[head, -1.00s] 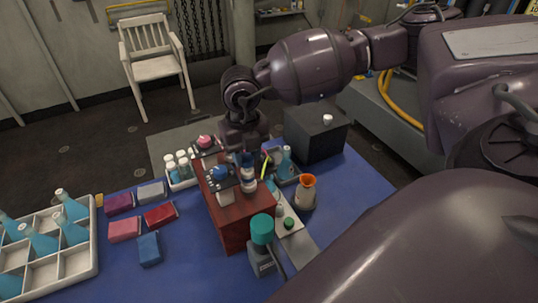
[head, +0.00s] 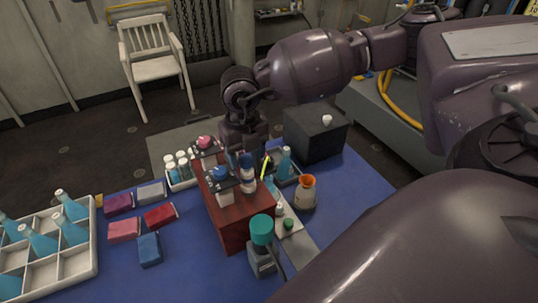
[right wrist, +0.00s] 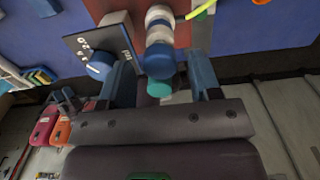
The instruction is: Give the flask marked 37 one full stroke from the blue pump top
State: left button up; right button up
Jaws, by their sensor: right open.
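A red-brown wooden stand (head: 236,224) stands mid-table in the head view. On it are a device with a blue round top (head: 221,172), one with a pink top (head: 204,141), and a white-and-blue banded piece (head: 248,181). My right gripper (head: 246,163) reaches down from behind over the stand. In the right wrist view my open right gripper (right wrist: 163,84) has its blue fingers either side of the blue-capped banded piece (right wrist: 159,55); contact is unclear. Flasks stand at left (head: 38,242); no number is readable. My left gripper is out of view.
A white divided tray (head: 75,265) fills the left. Coloured blocks (head: 160,216) lie beside the stand. A teal-topped bottle (head: 262,232), an orange-rimmed vessel (head: 305,194), a flask (head: 285,163) and a black box (head: 316,136) stand to the right. Front blue table is partly clear.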

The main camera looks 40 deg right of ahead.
jog(key=shift+r+p, duration=1.5)
jog(key=shift+r, duration=1.2)
jog(key=shift+r+p, duration=0.4)
jog(key=shift+r, duration=0.35)
